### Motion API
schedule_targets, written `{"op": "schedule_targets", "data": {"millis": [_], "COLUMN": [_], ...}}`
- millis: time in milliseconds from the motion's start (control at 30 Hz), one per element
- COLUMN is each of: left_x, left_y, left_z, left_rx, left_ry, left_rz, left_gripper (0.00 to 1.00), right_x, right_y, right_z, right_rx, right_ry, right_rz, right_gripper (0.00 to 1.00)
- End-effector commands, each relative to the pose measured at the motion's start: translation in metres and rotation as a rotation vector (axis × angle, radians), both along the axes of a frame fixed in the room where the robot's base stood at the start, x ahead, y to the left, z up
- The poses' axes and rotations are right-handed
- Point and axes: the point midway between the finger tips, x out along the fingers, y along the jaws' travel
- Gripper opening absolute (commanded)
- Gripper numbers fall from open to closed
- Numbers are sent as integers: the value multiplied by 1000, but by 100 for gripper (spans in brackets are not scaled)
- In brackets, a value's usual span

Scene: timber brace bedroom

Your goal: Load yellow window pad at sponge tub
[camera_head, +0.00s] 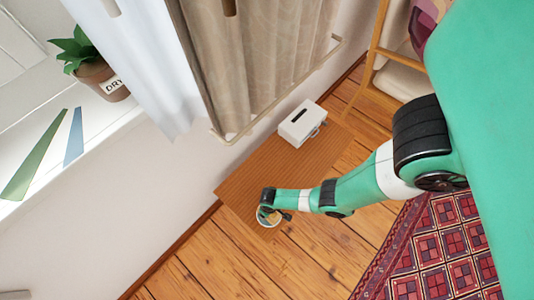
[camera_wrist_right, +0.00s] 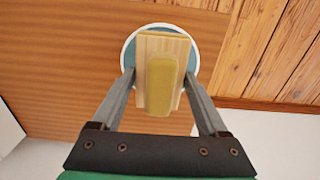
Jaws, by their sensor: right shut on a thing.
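The window pad (camera_wrist_right: 160,88) shows in the right wrist view as a pale wooden block with a rounded yellow piece on the side facing the camera. My right gripper (camera_head: 272,208) is shut on it, with one finger on either side. The sponge tub (camera_wrist_right: 128,56) is round, with a white rim and blue inside, and lies behind the pad in that view. The pad covers its middle, so I cannot tell whether they touch. In the head view the tub (camera_head: 264,218) is partly hidden by my right gripper. My left gripper is not in view.
The tub stands near one end of a brown wooden table (camera_head: 245,182). A white box with a dark slot (camera_head: 302,124) stands at the other end. A curtain (camera_head: 245,60) hangs beside it. A potted plant (camera_head: 98,75) stands on the sill. The table's middle is clear.

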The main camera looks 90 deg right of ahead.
Motion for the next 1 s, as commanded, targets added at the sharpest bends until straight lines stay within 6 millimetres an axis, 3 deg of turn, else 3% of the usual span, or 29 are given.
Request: {"op": "schedule_targets", "data": {"millis": [1000], "left_x": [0], "left_y": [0], "left_z": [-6], "left_rx": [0], "left_ry": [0], "left_rz": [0], "left_gripper": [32], "right_x": [0], "right_y": [0], "right_z": [-6], "right_rx": [0], "right_ry": [0], "right_rz": [0], "right_gripper": [32]}}
